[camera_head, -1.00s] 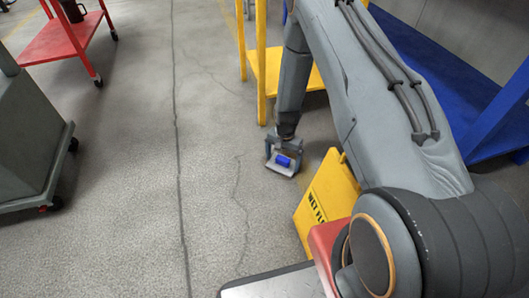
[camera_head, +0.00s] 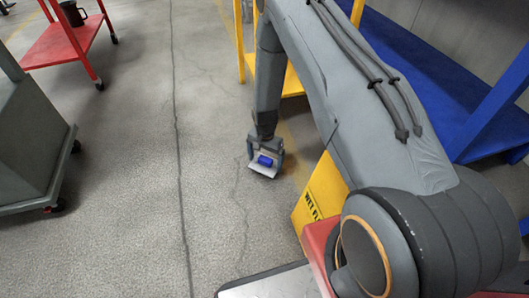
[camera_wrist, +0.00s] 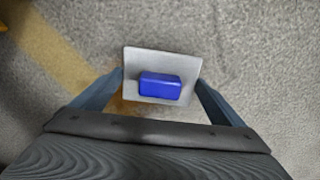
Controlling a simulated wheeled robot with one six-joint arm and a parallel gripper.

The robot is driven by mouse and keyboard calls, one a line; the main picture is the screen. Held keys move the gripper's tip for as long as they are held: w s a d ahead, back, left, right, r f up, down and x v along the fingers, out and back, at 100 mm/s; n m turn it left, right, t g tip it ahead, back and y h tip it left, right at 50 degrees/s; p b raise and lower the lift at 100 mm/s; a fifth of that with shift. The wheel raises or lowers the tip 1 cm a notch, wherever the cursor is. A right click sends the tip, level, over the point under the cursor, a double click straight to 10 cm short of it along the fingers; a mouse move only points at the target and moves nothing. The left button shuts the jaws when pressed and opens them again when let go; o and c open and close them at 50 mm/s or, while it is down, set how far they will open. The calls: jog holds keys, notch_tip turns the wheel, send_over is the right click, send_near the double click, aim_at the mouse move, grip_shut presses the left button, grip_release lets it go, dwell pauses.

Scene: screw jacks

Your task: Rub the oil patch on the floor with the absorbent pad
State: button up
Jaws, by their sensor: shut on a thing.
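The absorbent pad is a pale grey square plate (camera_wrist: 185,64) with a blue block handle (camera_wrist: 160,86) on top. In the head view the pad (camera_head: 262,170) is low, at floor level or just above it; I cannot tell if it touches. My gripper (camera_head: 266,158) points down and is shut on the pad, with one finger at each side of it in the wrist view (camera_wrist: 161,84). A brownish stain (camera_wrist: 124,104), which looks like the oil patch, shows beside the pad's lower left corner. The pad and gripper hide part of it.
A yellow wet-floor sign (camera_head: 322,192) stands right of the gripper, close to my arm. A yellow-framed rack (camera_head: 291,82) and a blue rack (camera_head: 425,75) stand behind. A red cart (camera_head: 62,40) and a grey cabinet (camera_head: 25,150) are at left. The floor between is clear.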

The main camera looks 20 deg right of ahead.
jog(key=shift+r+p, duration=1.7)
jog(key=shift+r, duration=0.9)
